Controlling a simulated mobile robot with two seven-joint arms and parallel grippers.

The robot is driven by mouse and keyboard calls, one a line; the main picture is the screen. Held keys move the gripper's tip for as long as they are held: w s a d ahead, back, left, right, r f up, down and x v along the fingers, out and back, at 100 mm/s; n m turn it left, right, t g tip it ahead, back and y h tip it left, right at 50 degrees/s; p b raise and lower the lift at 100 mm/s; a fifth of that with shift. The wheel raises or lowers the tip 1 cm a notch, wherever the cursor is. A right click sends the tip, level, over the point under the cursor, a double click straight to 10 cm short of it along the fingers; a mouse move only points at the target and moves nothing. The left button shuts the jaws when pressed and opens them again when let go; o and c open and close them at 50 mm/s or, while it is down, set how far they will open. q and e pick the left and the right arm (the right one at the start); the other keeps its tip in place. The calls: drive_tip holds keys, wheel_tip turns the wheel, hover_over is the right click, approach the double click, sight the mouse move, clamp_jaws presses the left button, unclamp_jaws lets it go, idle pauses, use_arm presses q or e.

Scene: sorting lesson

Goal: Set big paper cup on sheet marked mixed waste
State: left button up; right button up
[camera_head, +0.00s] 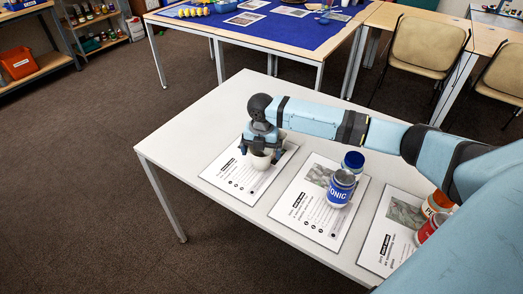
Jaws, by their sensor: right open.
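A white paper cup (260,161) stands on the leftmost printed sheet (239,188) on the white table. My right gripper (261,149) is over the cup, with its fingers open at either side of the rim. The gripper hides the upper part of the cup, and I cannot tell whether the fingers touch it. The sheet's heading is too small to read. My left gripper is out of view.
The middle sheet (297,205) bears a blue-labelled can (341,190) and a blue tin (353,161). The right sheet (382,245) bears an orange-labelled can (437,203) and a red can (428,228). My right arm spans above the table (190,130). The table's left end is clear.

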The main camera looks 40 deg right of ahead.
wheel_tip(320, 180, up, 12)
drive_tip(key=p, duration=0.2)
drive_tip(key=shift+r, duration=0.15)
idle(0.5)
